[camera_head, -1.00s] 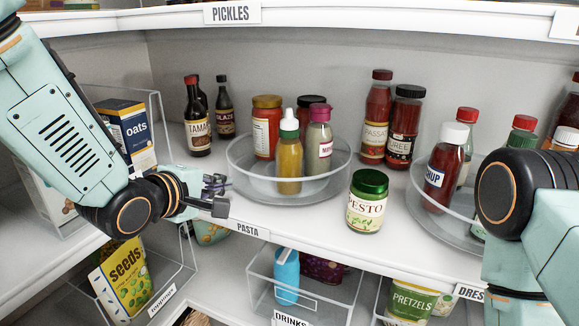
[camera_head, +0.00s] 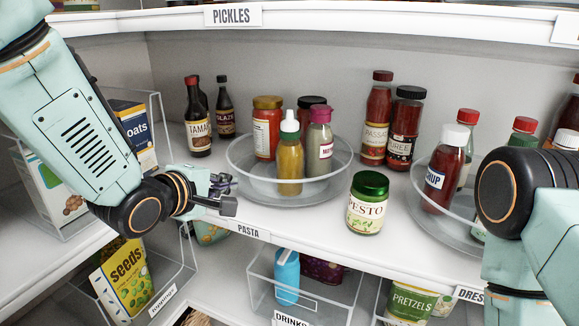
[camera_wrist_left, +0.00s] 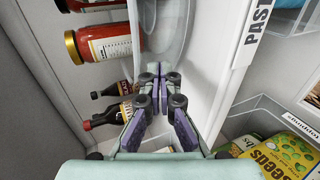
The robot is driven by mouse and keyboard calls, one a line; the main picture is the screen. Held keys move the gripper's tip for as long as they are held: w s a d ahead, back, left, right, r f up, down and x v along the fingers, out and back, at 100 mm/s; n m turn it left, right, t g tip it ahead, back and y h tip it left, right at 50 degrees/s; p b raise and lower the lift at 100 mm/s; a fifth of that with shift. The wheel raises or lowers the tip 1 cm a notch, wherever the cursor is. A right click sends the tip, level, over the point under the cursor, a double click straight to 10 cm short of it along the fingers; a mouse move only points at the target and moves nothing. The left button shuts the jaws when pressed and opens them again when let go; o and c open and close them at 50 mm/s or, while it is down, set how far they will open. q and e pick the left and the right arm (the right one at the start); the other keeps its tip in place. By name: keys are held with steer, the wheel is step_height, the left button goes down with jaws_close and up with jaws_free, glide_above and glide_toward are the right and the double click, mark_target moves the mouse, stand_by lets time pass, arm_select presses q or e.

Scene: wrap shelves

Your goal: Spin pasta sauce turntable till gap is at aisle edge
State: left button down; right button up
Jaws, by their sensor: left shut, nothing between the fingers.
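The clear round turntable (camera_head: 247,179) sits on the shelf above the PASTA label (camera_head: 248,231). It carries a red sauce jar (camera_head: 266,132) with a gold lid, a dark-lidded jar (camera_head: 312,103) behind, a yellow bottle (camera_head: 290,160) at the front and a pink-capped bottle (camera_head: 319,145). Its left front and right side are bare. My left gripper (camera_head: 230,197) is shut and empty, at the turntable's left front near the shelf edge. The left wrist view shows its fingers (camera_wrist_left: 165,82) near the turntable rim (camera_wrist_left: 176,48); contact is unclear. My right gripper is out of view.
A green-lidded pesto jar (camera_head: 367,203) stands right of the turntable near the shelf edge. Dark bottles (camera_head: 198,128) stand behind left. Tall red bottles (camera_head: 376,118) stand behind right. A second turntable (camera_head: 425,207) is farther right. Clear bins hang below.

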arm_select(q)
steer(key=shift+w+d, duration=0.15)
steer(key=shift+d, duration=0.15)
steer(key=shift+s+d+p, duration=0.4)
steer(key=shift+d, duration=0.05)
steer(key=shift+s+d, duration=0.45)
steer(key=shift+a, duration=0.1)
